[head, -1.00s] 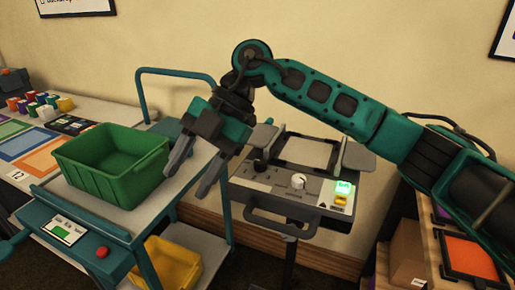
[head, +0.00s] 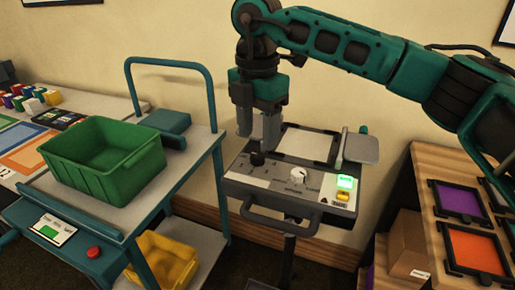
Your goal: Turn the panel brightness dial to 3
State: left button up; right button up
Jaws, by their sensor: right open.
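The light panel unit (head: 270,186) stands on a stand in the middle, with a pale square panel (head: 306,146) at its back. On its sloped front are a white dial (head: 298,175) and a black knob (head: 257,159). The small print is too blurred to tell which is the brightness dial or its setting. A green lit display (head: 345,182) and a yellow button (head: 342,196) are at its right. My right gripper (head: 258,134) points down, open and empty, just above the black knob. I cannot tell whether it touches the knob. My left gripper is out of view.
A cart with a teal frame (head: 215,105) stands left of the unit, carrying a green crate (head: 105,165); a yellow bin (head: 162,262) is below. A wooden shelf (head: 425,170) with framed coloured panels and a cardboard box (head: 408,248) stands right. The unit's front handle (head: 280,228) sticks out.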

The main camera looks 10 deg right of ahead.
aim_at(258, 155)
jog(key=shift+f, duration=2.25)
grip_shut()
